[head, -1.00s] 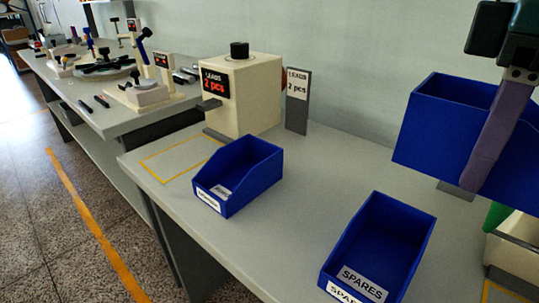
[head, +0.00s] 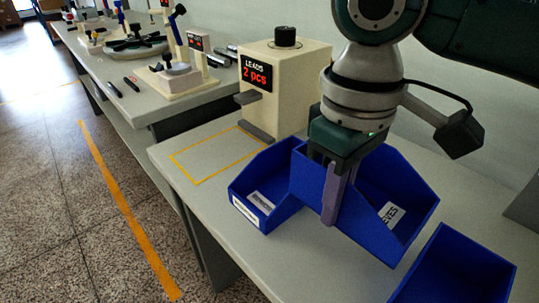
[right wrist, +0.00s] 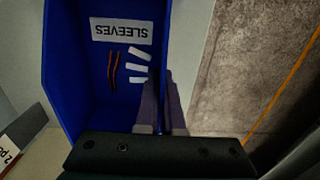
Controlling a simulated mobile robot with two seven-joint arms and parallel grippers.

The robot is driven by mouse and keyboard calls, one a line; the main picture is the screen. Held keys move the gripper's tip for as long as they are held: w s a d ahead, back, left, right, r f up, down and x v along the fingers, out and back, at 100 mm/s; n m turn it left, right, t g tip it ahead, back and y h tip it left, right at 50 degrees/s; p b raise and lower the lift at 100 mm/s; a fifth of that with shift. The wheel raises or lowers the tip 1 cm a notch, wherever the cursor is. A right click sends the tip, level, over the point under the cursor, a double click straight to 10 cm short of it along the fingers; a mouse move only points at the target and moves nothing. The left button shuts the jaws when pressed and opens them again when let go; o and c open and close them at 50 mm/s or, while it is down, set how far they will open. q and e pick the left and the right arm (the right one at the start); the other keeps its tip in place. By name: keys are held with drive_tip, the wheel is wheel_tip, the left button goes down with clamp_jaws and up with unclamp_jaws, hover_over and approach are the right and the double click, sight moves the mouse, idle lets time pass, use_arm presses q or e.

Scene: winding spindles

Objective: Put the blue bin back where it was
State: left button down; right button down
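My right gripper (head: 332,195) is shut on the near wall of a blue bin (head: 375,225) labelled SLEEVES. The held bin seems to hang above the bench, and in the head view it overlaps the right side of a smaller-looking blue bin (head: 255,185). In the right wrist view the held bin (right wrist: 62,70) has its wall between my fingers (right wrist: 163,105); white pieces and two thin brown strips lie inside. A third blue bin (head: 455,275) stands at the lower right. A yellow outlined rectangle (head: 215,157) on the bench is empty. My left gripper is out of view.
A cream LEADS box (head: 285,85) showing "2 pcs" stands behind the outline, with a small ledge on its front. A second bench (head: 130,100) with winding gear lies at the upper left. The bench's front edge borders the floor.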

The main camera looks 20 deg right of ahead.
sight(321, 260)
wheel_tip(321, 260, down, 9)
drive_tip(key=shift+f+b, duration=0.1)
drive_tip(key=shift+b, duration=0.95)
drive_tip(key=shift+f, duration=0.2)
drive_tip(key=c, duration=1)
unclamp_jaws()
drive_tip(key=shift+c, duration=0.2)
drive_tip(key=shift+r, duration=0.1)
